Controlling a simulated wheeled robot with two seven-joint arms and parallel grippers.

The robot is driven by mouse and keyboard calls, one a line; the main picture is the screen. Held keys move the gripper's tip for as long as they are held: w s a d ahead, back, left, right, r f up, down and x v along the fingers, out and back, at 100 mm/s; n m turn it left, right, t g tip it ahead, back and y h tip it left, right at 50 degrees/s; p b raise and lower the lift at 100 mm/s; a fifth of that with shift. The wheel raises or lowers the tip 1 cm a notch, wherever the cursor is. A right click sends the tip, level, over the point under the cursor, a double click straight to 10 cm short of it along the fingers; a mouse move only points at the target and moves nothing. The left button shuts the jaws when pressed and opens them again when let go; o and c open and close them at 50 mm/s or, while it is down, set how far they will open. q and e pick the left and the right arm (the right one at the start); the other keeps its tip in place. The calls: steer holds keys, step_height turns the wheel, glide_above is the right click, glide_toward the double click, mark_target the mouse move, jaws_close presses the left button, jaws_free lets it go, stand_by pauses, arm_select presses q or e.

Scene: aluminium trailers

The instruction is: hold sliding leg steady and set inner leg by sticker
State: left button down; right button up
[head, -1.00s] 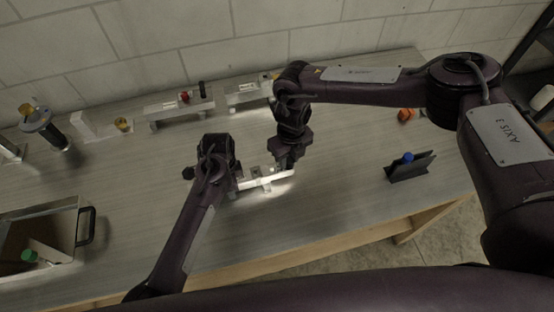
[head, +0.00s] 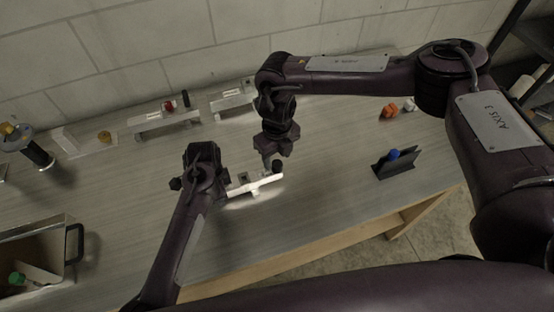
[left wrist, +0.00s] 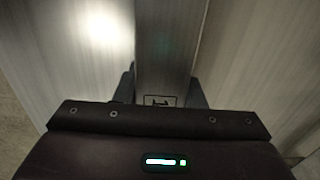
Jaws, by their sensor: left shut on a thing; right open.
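A bright aluminium leg piece (head: 256,186) lies level at the front middle of the bench, with a small block on top and a black knob (head: 278,166) at its right end. My left gripper (head: 224,190) is shut on the left end of the leg. In the left wrist view the aluminium bar (left wrist: 163,50) runs between the fingers (left wrist: 160,85), with a small dark-framed sticker (left wrist: 160,101) close to the gripper body. My right gripper (head: 270,160) is open, above and just behind the right end, beside the knob. Whether it touches anything is unclear.
Two aluminium assemblies stand behind, one with a red knob (head: 169,105), another (head: 232,100) near the wall. A dark holder with a blue item (head: 394,154) and an orange part (head: 390,111) are at right. A bin (head: 66,225) is at left. The bench front is clear.

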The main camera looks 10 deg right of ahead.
step_height(320, 180, up, 9)
stand_by(0.5)
arm_select(q)
steer(key=c, duration=0.8)
jaws_free()
steer(key=shift+d, duration=0.1)
steer(key=shift+c, duration=0.2)
arm_select(e)
steer(key=shift+d, duration=0.1)
